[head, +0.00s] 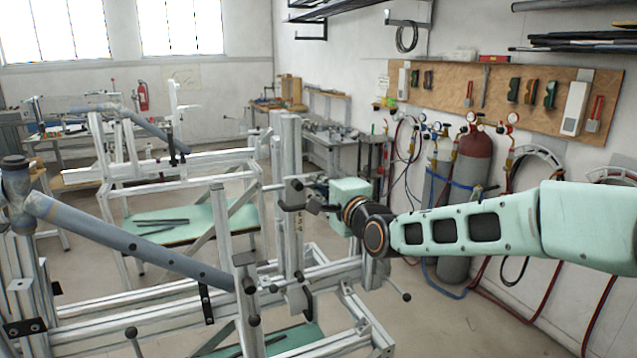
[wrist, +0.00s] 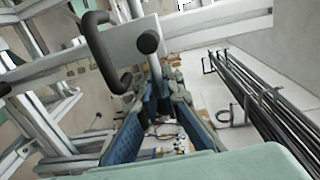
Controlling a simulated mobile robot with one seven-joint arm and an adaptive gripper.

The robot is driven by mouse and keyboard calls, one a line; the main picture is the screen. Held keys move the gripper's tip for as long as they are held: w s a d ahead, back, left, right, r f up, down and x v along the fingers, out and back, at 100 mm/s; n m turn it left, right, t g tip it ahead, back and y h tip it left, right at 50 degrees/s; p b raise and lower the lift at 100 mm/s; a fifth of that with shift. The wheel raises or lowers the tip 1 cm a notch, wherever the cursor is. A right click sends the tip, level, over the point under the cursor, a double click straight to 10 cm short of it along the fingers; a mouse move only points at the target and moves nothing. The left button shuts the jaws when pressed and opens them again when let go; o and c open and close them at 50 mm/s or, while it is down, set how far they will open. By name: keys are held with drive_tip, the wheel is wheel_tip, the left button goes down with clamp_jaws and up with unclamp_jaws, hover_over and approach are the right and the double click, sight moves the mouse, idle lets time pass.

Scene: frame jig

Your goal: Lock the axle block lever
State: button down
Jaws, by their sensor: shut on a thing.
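In the wrist view, my gripper (wrist: 158,85) has its blue-lined fingers closed in around a lever (wrist: 148,42) with a black rounded end and a pale shaft. The lever's end stands out beyond the fingertips, and its lower part is hidden between them. In the head view, my gripper (head: 318,193) reaches in from the right to the upright aluminium post (head: 290,160) of the jig. The fingertips and the lever are small and dark there. The axle block is hard to tell apart from the other fittings on the post.
A curved black handle (wrist: 105,60) stands just left of the lever in the wrist view. In the head view, a blue-grey frame tube (head: 130,242) lies across the jig. A lower clamp handle (head: 395,287) sticks out below my wrist. Gas cylinders (head: 468,190) stand behind my arm.

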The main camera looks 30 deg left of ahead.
idle(0.4)
drive_tip(key=c, duration=2.1)
unclamp_jaws()
drive_tip(key=shift+v, duration=6)
